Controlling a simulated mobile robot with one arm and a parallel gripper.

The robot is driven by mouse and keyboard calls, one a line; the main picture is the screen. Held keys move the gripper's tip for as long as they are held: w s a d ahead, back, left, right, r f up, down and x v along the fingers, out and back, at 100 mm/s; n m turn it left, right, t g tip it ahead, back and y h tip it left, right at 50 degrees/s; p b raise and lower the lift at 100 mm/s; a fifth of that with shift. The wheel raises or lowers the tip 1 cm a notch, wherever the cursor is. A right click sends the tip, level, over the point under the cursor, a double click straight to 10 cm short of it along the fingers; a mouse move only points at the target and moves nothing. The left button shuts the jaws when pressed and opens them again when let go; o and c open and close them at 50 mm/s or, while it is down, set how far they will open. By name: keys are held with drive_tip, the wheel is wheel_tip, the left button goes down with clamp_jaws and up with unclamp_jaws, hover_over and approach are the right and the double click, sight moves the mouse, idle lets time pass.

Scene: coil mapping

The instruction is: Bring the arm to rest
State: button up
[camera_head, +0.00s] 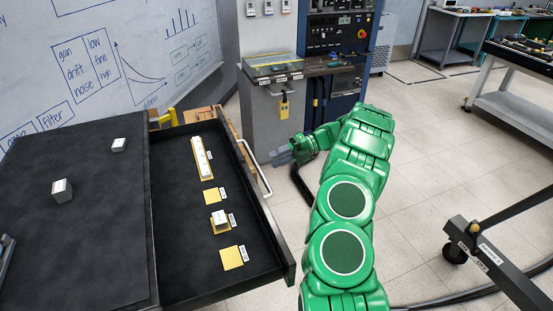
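My green arm reaches up from the bottom middle and bends left at its far end. My gripper (281,156) is a small grey shape at that end, to the right of the open drawer and clear of it. It is too small to tell whether its fingers are open or shut. Nothing can be made out in it. The open drawer (185,282) has a dark lining with yellow patches and white labels. A row of white blocks (202,158) lies on the far yellow strip. One white block (219,219) stands on a nearer yellow patch.
A dark worktop (105,235) at left holds two loose pale blocks (62,190), (119,145). A grey cabinet (264,120) and a blue instrument rack (338,60) stand behind my gripper. A dark-legged stand (490,262) is at lower right. The tiled floor right of my arm is mostly clear.

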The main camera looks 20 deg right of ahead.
drive_tip(key=shift+a+r, duration=0.1)
drive_tip(key=s+a+r+n+g+h, duration=0.1)
drive_tip(key=s+a+r+n, duration=0.1)
drive_tip(key=a+r+n, duration=0.1)
drive_tip(key=s+a+r+n+g+h, duration=0.1)
drive_tip(key=s+a+r+n, duration=0.1)
drive_tip(key=a+r+n, duration=0.1)
drive_tip(key=s+a+r+n+g, duration=0.1)
drive_tip(key=s+a+r+n, duration=0.1)
drive_tip(key=a+r, duration=0.3)
drive_tip(key=shift+s+a+n+h, duration=0.25)
drive_tip(key=shift+a+n+h, duration=0.15)
drive_tip(key=shift+a+n, duration=0.4)
drive_tip(key=s+a+r+n+g+h, duration=0.1)
drive_tip(key=s+a+r+n+h, duration=0.2)
drive_tip(key=s+a+n, duration=0.45)
drive_tip(key=s+a+r+n+h, duration=0.25)
drive_tip(key=s+r+n, duration=0.2)
drive_tip(key=s, duration=0.65)
drive_tip(key=s+d+f+n+t+h, duration=0.1)
drive_tip(key=s+d+n+h, duration=0.2)
drive_tip(key=s+n, duration=0.4)
drive_tip(key=s+d+f+n+t+h, duration=0.1)
drive_tip(key=s+d+n+h, duration=0.3)
drive_tip(key=s, duration=1.1)
drive_tip(key=shift+f+n, duration=0.3)
drive_tip(key=shift+n, duration=1.4)
